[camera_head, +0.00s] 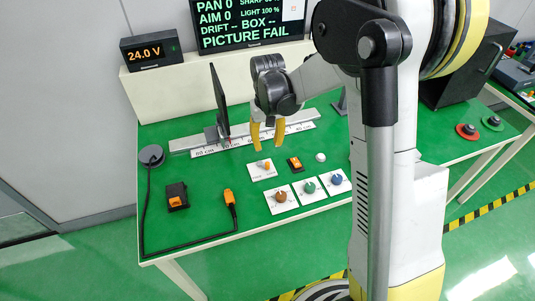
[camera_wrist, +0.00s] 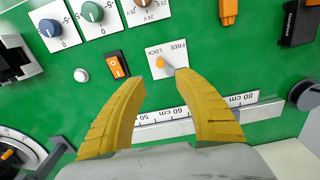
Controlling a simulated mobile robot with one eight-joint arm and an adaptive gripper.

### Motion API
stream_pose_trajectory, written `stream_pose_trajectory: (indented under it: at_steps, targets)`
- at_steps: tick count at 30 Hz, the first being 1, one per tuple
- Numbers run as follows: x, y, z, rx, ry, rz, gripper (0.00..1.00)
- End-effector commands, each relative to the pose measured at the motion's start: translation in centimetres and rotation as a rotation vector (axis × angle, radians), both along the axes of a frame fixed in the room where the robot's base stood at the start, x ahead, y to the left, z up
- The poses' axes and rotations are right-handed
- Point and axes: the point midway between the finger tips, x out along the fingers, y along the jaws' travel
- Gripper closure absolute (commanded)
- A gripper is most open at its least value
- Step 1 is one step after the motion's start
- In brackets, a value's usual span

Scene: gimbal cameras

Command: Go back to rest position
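My gripper (camera_head: 267,136) has two yellow fingers. It hangs above the green table (camera_head: 190,223) in the head view, near the ruler rail. In the wrist view my gripper (camera_wrist: 160,90) shows its fingertips apart, with nothing between them. A small lever with an orange tip (camera_wrist: 163,63) on a white FREE/LOCK plate (camera_wrist: 178,58) lies just beyond the fingertips; whether they touch it I cannot tell. The same plate (camera_head: 257,175) shows below the gripper in the head view.
An orange rocker switch (camera_head: 294,163) and a white button (camera_head: 320,157) sit beside the plate. Knobs in brown (camera_head: 281,196), green (camera_head: 309,187) and blue (camera_head: 337,180) stand in front. A dark upright panel (camera_head: 219,98) rises from the rail. A cabled orange connector (camera_head: 229,197) lies left. The display reads PICTURE FAIL.

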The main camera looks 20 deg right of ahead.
Motion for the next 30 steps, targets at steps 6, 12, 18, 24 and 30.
stream_pose_trajectory:
  at_steps: [6,12,18,24,30]
  targets:
    - [0.0,0.0,1.8,0.000,0.000,0.000,0.62]
    - [0.0,0.0,1.9,0.000,0.000,0.000,0.62]
    - [0.0,0.0,1.9,0.000,0.000,0.000,0.62]
    - [-0.6,0.1,3.0,-0.001,-0.019,0.002,0.62]
    - [-4.2,0.4,8.4,-0.004,-0.133,0.011,0.62]
